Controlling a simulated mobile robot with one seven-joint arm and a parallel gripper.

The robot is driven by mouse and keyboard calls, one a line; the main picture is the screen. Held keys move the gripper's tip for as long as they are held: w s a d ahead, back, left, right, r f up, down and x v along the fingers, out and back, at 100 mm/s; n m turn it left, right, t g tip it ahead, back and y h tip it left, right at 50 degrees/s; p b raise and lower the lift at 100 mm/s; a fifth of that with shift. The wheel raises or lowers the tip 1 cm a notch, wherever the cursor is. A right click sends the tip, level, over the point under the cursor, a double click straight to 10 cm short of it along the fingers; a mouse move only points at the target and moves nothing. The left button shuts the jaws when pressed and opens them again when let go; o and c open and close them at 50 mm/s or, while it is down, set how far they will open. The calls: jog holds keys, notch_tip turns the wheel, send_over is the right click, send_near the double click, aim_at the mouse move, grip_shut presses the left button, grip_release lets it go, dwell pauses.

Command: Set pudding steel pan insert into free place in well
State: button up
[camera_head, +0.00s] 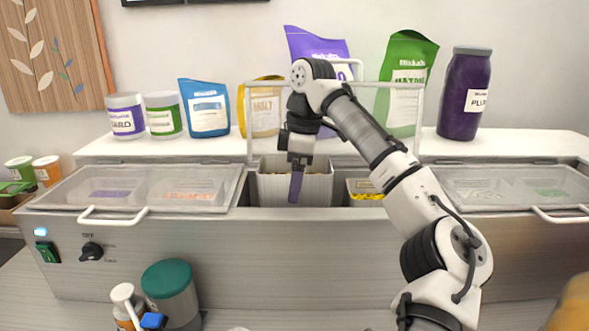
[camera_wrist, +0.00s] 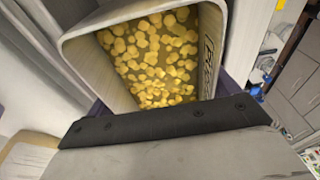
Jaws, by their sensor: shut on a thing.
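The pale grey steel pan insert (camera_head: 268,188) stands at the middle opening of the well (camera_head: 342,203), in front of the raised lid. In the wrist view the insert (camera_wrist: 84,50) looks tilted and holds yellow chunks in a brownish mass. My gripper (camera_head: 296,192) points down at the insert's front and is shut on its near wall. A dark finger edge (camera_wrist: 160,123) crosses the wrist view below the insert. The insert's base is hidden, so I cannot tell whether it is fully seated.
A smaller insert with yellow contents (camera_head: 368,190) sits just right. Clear shut lids cover the left (camera_head: 150,186) and right (camera_head: 490,186) sections. The middle lid's frame (camera_head: 420,115) is raised. Bags, tubs and a purple jar (camera_head: 464,95) line the back shelf. A green-lidded canister (camera_head: 171,290) stands in front.

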jog(key=shift+f+b, duration=0.65)
jog(key=shift+f, duration=1.85)
jog(key=shift+p, duration=0.65)
jog(key=shift+f+p, duration=0.1)
jog(key=shift+p, duration=0.45)
jog(key=o, duration=1.5)
jog(key=shift+f, duration=0.1)
jog(key=r, duration=0.4)
jog(key=d+r, duration=0.1)
jog(key=r, duration=0.4)
jog(key=d+r, duration=0.1)
jog(key=r, duration=0.4)
jog(key=shift+p, duration=0.35)
jog(key=shift+s+f, duration=0.1)
